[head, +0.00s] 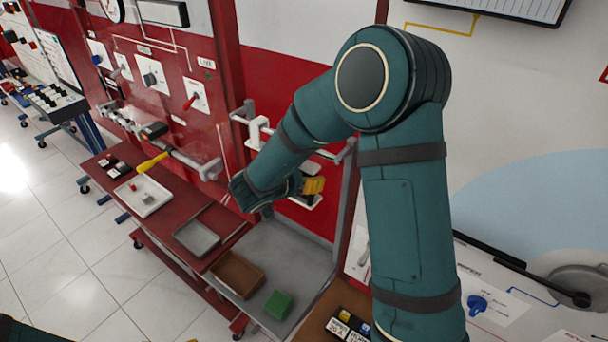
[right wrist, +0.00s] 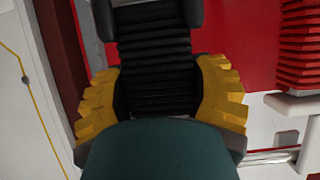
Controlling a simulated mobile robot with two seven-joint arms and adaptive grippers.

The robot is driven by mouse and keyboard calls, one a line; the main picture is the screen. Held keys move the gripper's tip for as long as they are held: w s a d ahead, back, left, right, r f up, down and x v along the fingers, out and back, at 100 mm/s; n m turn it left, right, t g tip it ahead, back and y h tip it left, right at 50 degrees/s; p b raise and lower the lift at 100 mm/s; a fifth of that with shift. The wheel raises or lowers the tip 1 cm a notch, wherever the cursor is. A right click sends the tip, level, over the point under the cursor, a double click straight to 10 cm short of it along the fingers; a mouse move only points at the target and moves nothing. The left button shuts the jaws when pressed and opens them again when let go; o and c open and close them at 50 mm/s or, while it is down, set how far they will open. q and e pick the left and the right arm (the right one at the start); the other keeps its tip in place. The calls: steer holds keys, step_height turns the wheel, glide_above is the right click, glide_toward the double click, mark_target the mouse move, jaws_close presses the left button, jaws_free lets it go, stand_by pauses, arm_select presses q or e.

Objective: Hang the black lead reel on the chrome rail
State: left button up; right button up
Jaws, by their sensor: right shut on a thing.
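The black lead reel (right wrist: 155,45) is a dark ribbed bundle between the yellow finger pads in the right wrist view. My right gripper (head: 313,186) is shut on it, close in front of the red panel. In the head view the reel is largely hidden by my gripper and arm. The chrome rail (right wrist: 270,157) shows at the lower right of the wrist view. The reel appears apart from it, but their contact is partly hidden. Of my left gripper (head: 191,341), only what seems a yellow sliver shows at the bottom edge of the head view.
A red ribbed reel (right wrist: 299,42) stands beside the rail on a white holder (right wrist: 300,104). A white bracket (head: 258,131) projects from the panel left of my arm. Below, a bench carries a brown tray (head: 238,273) and a green block (head: 279,304).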

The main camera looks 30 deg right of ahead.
steer(key=shift+f, duration=0.1)
steer(key=o, duration=1.4)
